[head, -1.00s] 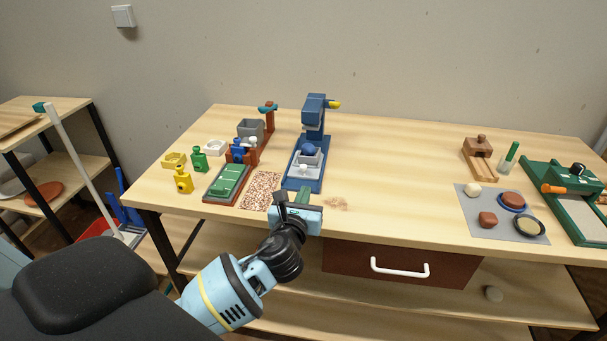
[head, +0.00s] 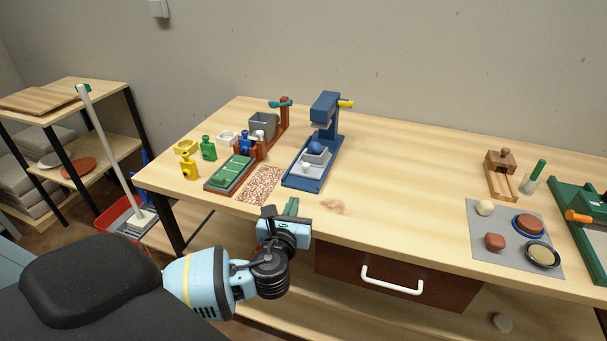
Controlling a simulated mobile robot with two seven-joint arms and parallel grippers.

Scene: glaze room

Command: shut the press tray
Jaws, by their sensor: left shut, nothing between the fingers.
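The blue press (head: 325,110) stands on the workbench, left of the middle. Its grey tray (head: 319,158) sits on the blue base, with a white knob (head: 306,168) at its front and a blue round piece (head: 314,148) above or in it. How far out the tray is, I cannot tell exactly. My left gripper (head: 291,206) is at the bench's front edge, in front of and slightly left of the press, apart from the knob. Its fingers are shut and empty. My right gripper is not in view.
Left of the press are a speckled mat (head: 261,185), a green block on a tray (head: 232,172), a grey bin (head: 263,124) and yellow and green bottles. A grey mat (head: 478,240) with several lumps and dishes lies right. A drawer (head: 400,286) is below.

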